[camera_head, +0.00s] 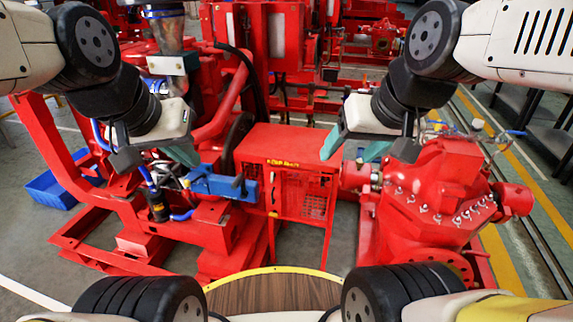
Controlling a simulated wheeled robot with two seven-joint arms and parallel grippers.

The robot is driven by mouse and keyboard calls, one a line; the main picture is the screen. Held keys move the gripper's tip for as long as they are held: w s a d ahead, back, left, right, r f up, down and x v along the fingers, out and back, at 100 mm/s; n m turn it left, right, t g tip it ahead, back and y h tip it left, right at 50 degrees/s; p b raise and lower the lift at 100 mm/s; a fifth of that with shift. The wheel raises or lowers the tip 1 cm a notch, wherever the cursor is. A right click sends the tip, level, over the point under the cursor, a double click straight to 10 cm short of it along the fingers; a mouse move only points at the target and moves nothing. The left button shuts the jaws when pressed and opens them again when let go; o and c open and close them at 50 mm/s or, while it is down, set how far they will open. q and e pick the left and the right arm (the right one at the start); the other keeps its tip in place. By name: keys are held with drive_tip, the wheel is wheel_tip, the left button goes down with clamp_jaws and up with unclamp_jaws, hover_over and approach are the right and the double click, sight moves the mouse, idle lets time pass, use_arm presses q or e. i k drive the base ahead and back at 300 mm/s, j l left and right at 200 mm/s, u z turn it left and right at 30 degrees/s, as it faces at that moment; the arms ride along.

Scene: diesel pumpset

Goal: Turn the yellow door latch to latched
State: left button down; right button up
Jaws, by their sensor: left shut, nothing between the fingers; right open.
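A red cabinet (288,147) with yellow lettering and mesh doors stands in the middle of the head view. A small yellow spot, likely the yellow door latch (273,214), shows low on its front; its angle is too small to tell. My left gripper (188,156) is shut and empty, up and to the left of the cabinet, above the blue part. My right gripper (355,148) is open and empty, with its teal fingers apart near the cabinet's upper right side. Both grippers are apart from the yellow spot.
A blue part (222,184) juts out just left of the cabinet front. A red pump casing (440,190) stands to the right. Red frame beams and pipes crowd the left, with a blue bin (55,190) on the floor. My round wooden-topped base is at the bottom.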

sight(275, 214)
drive_tip(key=j+z, duration=0.25)
drive_tip(key=z, duration=0.25)
drive_tip(key=j+z, duration=0.3)
drive_tip(key=z, duration=0.15)
drive_tip(key=j+z, duration=0.15)
drive_tip(key=j, duration=0.45)
drive_tip(key=j+z, duration=0.1)
drive_tip(key=j, duration=0.5)
drive_tip(key=k+j+z, duration=0.15)
drive_tip(key=j, duration=0.45)
drive_tip(key=i+j, duration=0.3)
drive_tip(key=j, duration=0.15)
